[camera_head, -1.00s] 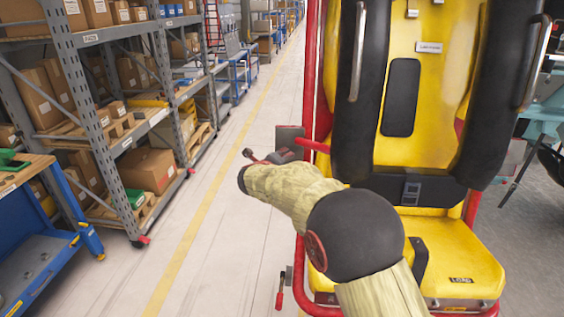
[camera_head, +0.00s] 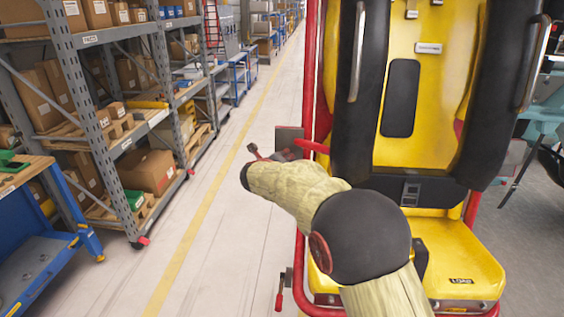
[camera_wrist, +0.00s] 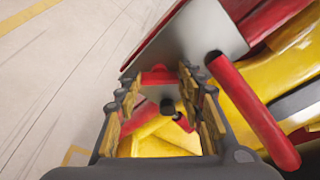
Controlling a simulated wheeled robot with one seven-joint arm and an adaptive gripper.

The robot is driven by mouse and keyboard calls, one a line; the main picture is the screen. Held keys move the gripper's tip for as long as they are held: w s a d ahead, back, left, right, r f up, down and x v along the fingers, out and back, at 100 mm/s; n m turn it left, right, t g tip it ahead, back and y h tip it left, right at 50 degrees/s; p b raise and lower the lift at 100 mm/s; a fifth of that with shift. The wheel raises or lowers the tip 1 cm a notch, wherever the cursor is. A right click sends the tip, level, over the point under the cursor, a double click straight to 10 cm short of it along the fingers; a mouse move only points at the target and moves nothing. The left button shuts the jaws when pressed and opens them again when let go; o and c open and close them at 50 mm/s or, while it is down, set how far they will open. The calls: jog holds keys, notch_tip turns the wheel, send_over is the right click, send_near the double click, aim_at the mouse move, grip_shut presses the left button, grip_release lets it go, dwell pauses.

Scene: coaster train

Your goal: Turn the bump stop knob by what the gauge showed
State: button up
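My gripper (camera_wrist: 165,95) is open in the wrist view, with its two padded fingers apart. Between and beyond the fingers are a small dark round end (camera_wrist: 167,105), red parts and yellow surfaces. I cannot tell whether the dark end is the bump stop knob, and no contact with the fingers is clear. In the head view my gripper (camera_head: 268,153) is small and partly hidden by my arm, beside the left side of the yellow coaster seat (camera_head: 455,258). No gauge can be made out.
A grey plate (camera_wrist: 195,38) and a red bar with a dark end (camera_wrist: 255,115) are close to the gripper's right. The seat has a red frame (camera_head: 309,70) and black restraints (camera_head: 355,110). A red-handled lever (camera_head: 280,296) sits low. Shelving (camera_head: 100,110) stands left across a clear aisle.

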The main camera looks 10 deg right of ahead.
jog(key=shift+o, duration=0.5)
jog(key=shift+w+d+f, duration=0.1)
jog(key=shift+w, duration=0.05)
jog(key=o, duration=0.3)
jog(key=v, duration=1.2)
